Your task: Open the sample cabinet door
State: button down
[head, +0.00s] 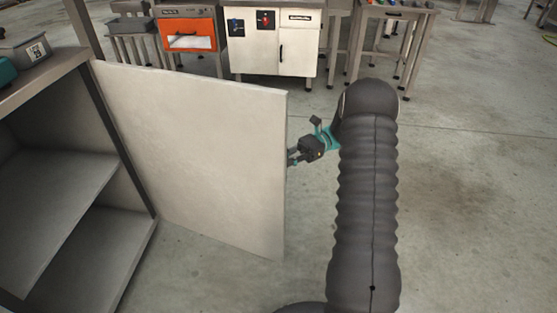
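The sample cabinet (145,262) stands at the left, with its front open and bare shelves inside. Its pale door (195,150) is swung wide out from the cabinet's right side. My gripper (292,157) is at the door's free right edge, about halfway up. Its fingertips are at or very close to that edge. A handle is not clearly visible, and the fingers are too small and partly hidden to tell whether they grip anything.
A grey bin (27,50) sits on the cabinet top. Behind the door stand an orange-fronted unit (189,30), a white cabinet (270,45) and a workbench (392,12). The concrete floor at the right is clear.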

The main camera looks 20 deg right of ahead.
jog(key=shift+w, duration=0.1)
jog(key=c, duration=1.1)
grip_release()
jog(key=shift+c, duration=0.2)
